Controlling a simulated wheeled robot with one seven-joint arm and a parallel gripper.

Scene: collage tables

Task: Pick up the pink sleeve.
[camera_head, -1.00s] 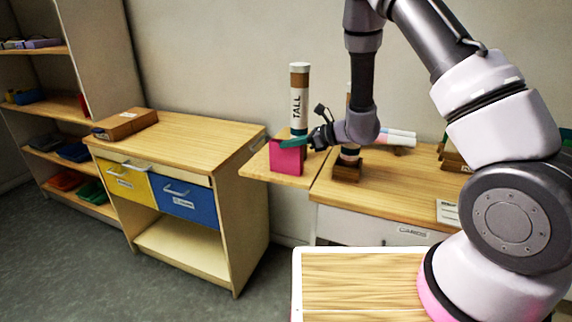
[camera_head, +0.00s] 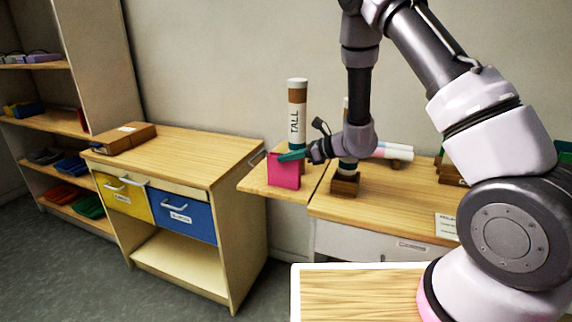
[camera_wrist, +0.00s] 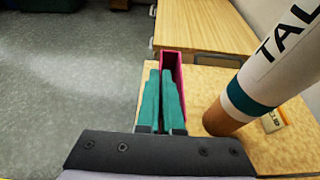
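The pink sleeve (camera_head: 284,173) is an open-topped, upright box near the left end of the pale wooden board (camera_head: 257,186). In the wrist view the sleeve (camera_wrist: 170,62) shows as a narrow pink rim ahead of the fingers. My gripper (camera_head: 283,157) reaches in from the right, with its teal fingers at the sleeve's top edge. In the wrist view my gripper's fingers (camera_wrist: 159,80) are close together, one at the outer left side and one at the opening, apparently pinching the left wall. The sleeve's base appears to be on the board; any small gap is hard to see.
A tall white and brown tube marked TALL (camera_head: 297,117) stands just behind the sleeve; it is close right in the wrist view (camera_wrist: 262,80). A wooden block stand (camera_head: 344,184) is to the right. A cabinet (camera_head: 190,150) with a brown box (camera_head: 124,138) stands left.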

